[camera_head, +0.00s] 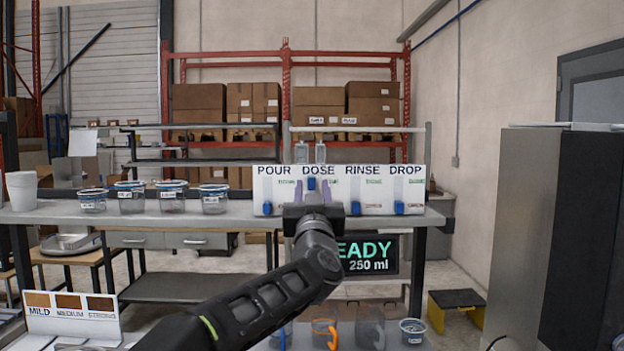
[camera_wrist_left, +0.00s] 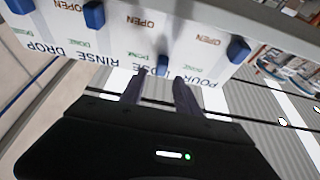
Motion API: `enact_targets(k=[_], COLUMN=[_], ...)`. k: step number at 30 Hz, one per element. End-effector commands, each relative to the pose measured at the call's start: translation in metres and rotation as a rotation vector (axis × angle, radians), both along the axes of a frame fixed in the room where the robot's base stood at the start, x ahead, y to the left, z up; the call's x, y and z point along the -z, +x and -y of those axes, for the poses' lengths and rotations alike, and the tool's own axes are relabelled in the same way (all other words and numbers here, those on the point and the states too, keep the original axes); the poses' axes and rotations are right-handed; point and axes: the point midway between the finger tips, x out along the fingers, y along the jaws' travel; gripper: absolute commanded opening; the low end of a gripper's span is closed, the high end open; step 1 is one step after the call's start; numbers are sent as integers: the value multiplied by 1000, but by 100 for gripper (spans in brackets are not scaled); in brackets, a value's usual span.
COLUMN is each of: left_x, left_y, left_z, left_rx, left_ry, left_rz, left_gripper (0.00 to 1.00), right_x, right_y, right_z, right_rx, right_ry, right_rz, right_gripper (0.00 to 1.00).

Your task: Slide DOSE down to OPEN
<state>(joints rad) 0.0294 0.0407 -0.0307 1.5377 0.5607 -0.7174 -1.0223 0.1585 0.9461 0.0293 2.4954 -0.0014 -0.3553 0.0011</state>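The white panel (camera_head: 335,190) carries the labels POUR, DOSE, RINSE and DROP. The blue DOSE slider (camera_head: 311,183) sits high in its track, just under its label, while the other three sliders sit low. In the left wrist view the panel appears upside down, and the DOSE slider (camera_wrist_left: 163,65) shows ahead of my fingertips. My left gripper (camera_head: 313,188) is in front of the DOSE column, with its fingers apart on either side of the slider. Contact cannot be told. My right gripper is not in view.
The POUR slider (camera_head: 267,208) and RINSE slider (camera_head: 356,208) flank my gripper; the DROP slider (camera_head: 399,207) is farther right. Several lidded cups (camera_head: 131,197) stand left of the panel. A display (camera_head: 368,256), partly hidden by my arm, reads "EADY 250 ml". Cups (camera_head: 412,331) stand in front.

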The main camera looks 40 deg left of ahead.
Motion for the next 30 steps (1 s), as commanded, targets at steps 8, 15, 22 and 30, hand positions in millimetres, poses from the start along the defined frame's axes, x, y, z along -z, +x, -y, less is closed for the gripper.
enact_targets(k=[8,15,22,30], left_x=[-11,-11,-11,-11], left_y=[21,21,21,21], left_z=[-16,-16,-16,-16], left_rx=[0,0,0,0], left_ry=[0,1,1,1], left_rz=[-1,-1,-1,-1], left_gripper=[38,38,21,0], right_x=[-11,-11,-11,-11], right_y=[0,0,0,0], right_z=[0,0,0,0], right_rx=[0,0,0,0], right_ry=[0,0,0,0], right_rz=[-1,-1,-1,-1], right_gripper=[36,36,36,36])
